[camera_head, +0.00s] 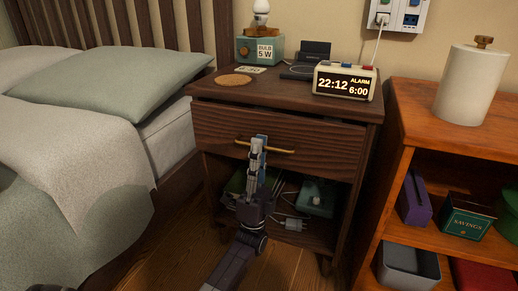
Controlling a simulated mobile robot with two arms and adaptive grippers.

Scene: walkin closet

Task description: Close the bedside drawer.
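The bedside drawer (218,123) is the dark wood front under the top of the nightstand (215,88). My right gripper is not in view.
An alarm clock (344,81), a cork coaster (234,80) and a teal box (260,49) stand on the nightstand. Cables and a teal box (316,199) lie in the open shelf below. The bed (75,150) is left, an orange-brown shelf unit (437,153) right.

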